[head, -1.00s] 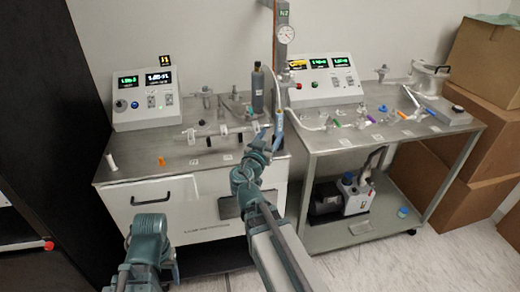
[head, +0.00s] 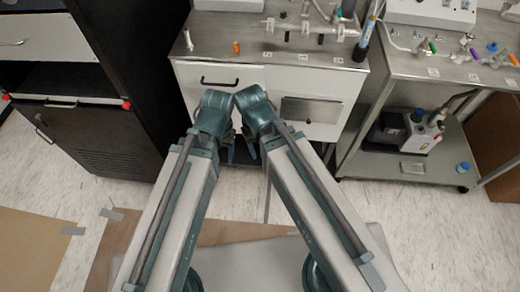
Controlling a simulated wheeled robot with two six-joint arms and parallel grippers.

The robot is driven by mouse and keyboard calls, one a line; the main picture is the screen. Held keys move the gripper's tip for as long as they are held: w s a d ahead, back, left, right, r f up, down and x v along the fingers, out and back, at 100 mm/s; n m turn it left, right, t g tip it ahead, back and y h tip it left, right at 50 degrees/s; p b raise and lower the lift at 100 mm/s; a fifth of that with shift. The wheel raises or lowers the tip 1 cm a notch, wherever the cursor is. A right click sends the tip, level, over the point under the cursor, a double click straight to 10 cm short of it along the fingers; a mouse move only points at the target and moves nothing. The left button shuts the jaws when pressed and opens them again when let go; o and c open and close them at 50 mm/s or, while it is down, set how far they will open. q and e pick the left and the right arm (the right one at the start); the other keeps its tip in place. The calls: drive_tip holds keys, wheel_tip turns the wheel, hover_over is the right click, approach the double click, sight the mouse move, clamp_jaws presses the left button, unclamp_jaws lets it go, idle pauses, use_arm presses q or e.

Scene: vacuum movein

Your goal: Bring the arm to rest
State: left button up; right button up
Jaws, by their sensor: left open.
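My two arms come up from the bottom of the head view, the left and the right leaning toward each other, with their teal wrist ends close together in front of the left bench's white drawers. My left gripper (head: 229,152) points down below its wrist, mostly hidden by the arm, and is open with nothing seen in it. My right gripper (head: 250,148) is beside it, largely hidden behind its own wrist, so its jaws cannot be made out. Whether the two wrists touch cannot be told.
The left steel bench (head: 210,47) holds glass fittings and an orange piece (head: 236,46). The right bench (head: 420,72) has a pump (head: 408,132) on its lower shelf. A black cabinet (head: 100,140) stands left. Cardboard (head: 35,250) lies on the floor.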

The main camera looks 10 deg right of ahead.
drive_tip(key=shift+s+a, duration=0.35)
drive_tip(key=shift+a, duration=0.1)
wheel_tip(320, 180, up, 9)
drive_tip(key=p, duration=0.9)
drive_tip(key=shift+o, duration=0.2)
drive_tip(key=shift+w+d+f, duration=0.1)
drive_tip(key=shift+w, duration=0.05)
idle(1.1)
